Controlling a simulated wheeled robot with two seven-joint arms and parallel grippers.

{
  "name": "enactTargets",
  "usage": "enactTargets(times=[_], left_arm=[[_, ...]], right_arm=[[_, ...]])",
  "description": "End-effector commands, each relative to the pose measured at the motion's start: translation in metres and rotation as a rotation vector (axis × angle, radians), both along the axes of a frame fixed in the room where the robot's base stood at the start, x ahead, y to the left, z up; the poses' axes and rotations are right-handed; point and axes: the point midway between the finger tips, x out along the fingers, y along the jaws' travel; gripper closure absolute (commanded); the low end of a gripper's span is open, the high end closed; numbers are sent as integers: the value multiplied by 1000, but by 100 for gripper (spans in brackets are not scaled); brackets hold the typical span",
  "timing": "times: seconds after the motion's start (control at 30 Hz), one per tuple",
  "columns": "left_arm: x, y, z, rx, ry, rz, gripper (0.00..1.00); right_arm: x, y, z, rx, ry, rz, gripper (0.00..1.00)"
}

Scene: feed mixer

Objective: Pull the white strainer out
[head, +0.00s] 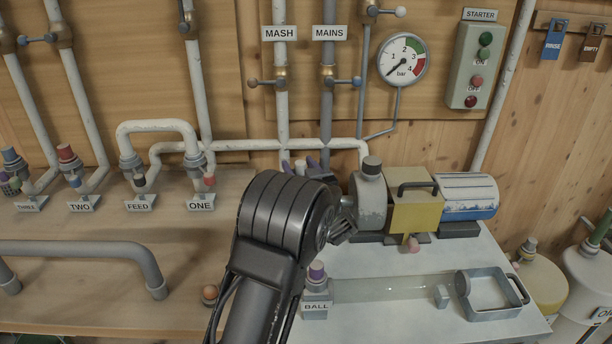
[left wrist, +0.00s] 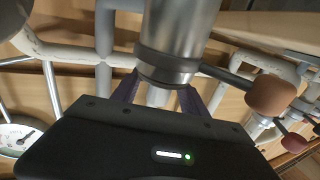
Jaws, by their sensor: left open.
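A short white piece, which looks like the strainer, shows in the left wrist view (left wrist: 158,97) at the end of a metal cylinder (left wrist: 172,40) with a dark grey collar. It also shows in the head view (head: 300,167), small and partly hidden by my left wrist. My left gripper (head: 301,163) is open, its purple fingers on either side of the white piece. In the left wrist view the gripper (left wrist: 158,88) has a finger on each side of it; I cannot tell whether they touch it. My right gripper is not in view.
A lever with a brownish-pink knob (left wrist: 274,92) lies close right of the gripper in the left wrist view. The pump (head: 370,200) and yellow guard (head: 415,206) stand right of my wrist. A glass tube (head: 390,289) lies in front. White pipes run along the wall behind.

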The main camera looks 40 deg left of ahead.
Motion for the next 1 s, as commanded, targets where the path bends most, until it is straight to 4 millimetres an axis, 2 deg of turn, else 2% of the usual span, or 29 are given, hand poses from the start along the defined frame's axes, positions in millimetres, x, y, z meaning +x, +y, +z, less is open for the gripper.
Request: enactTargets(times=[0.2, 0.53, 1.0], left_arm=[[12, 18, 0, 1, 1, 1, 49], [14, 20, 0, 0, 0, -1, 49], [14, 19, 0, 0, 0, -1, 87]], right_arm=[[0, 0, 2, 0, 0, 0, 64], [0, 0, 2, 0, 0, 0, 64], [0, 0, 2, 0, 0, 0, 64]])
